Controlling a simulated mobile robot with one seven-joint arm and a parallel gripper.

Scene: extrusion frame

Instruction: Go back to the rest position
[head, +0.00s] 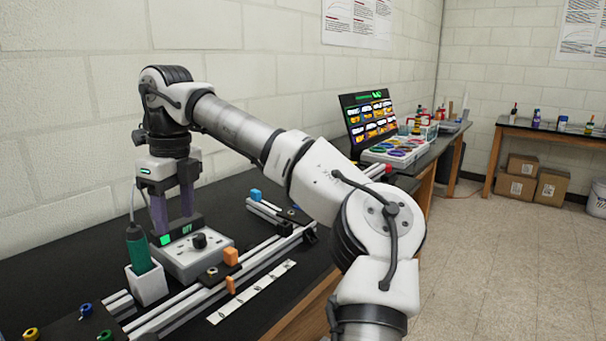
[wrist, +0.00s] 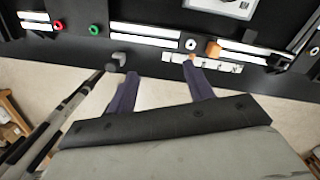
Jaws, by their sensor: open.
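My gripper (head: 174,222) points down over the black bench at the left of the head view, its two purple fingers apart with nothing seen between them. In the head view it overlaps the grey control box (head: 190,262) with a black knob and a lit green display. In the wrist view the open fingers (wrist: 160,70) show near the bench's edge, with pale floor between them. An orange block (head: 231,257) stands on the aluminium rails; it also shows in the wrist view (wrist: 212,48). My arm stretches across the head view and hides part of the bench.
A green-handled tool (head: 138,250) stands in a white holder (head: 148,285) close to my gripper. A white scale strip (head: 250,293) lies along the front.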

